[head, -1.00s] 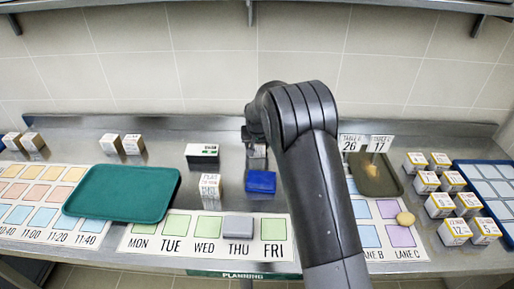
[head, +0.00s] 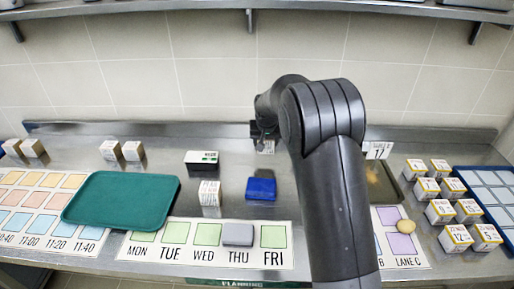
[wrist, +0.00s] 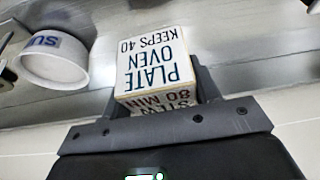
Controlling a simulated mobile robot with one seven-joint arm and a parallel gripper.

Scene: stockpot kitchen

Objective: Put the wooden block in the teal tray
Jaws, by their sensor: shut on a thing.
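My gripper (head: 265,132) is at the back of the counter, partly hidden behind my arm. In the wrist view, its fingers (wrist: 158,90) are shut on a block (wrist: 155,76) with pale wood-coloured edges and white labels reading "PLATE OVEN KEEPS 40" and "STEW 80 MIN". A small part of this block (head: 267,147) shows below the gripper in the head view. The teal tray (head: 120,200) lies flat and empty at the front left of the counter, well left of the gripper.
A black box (head: 202,161), a white-labelled block (head: 209,193) and a blue block (head: 261,188) stand between gripper and tray. A grey block (head: 238,234) lies on THU. Several labelled boxes (head: 440,212) stand at right. A white bowl (wrist: 55,62) shows in the wrist view.

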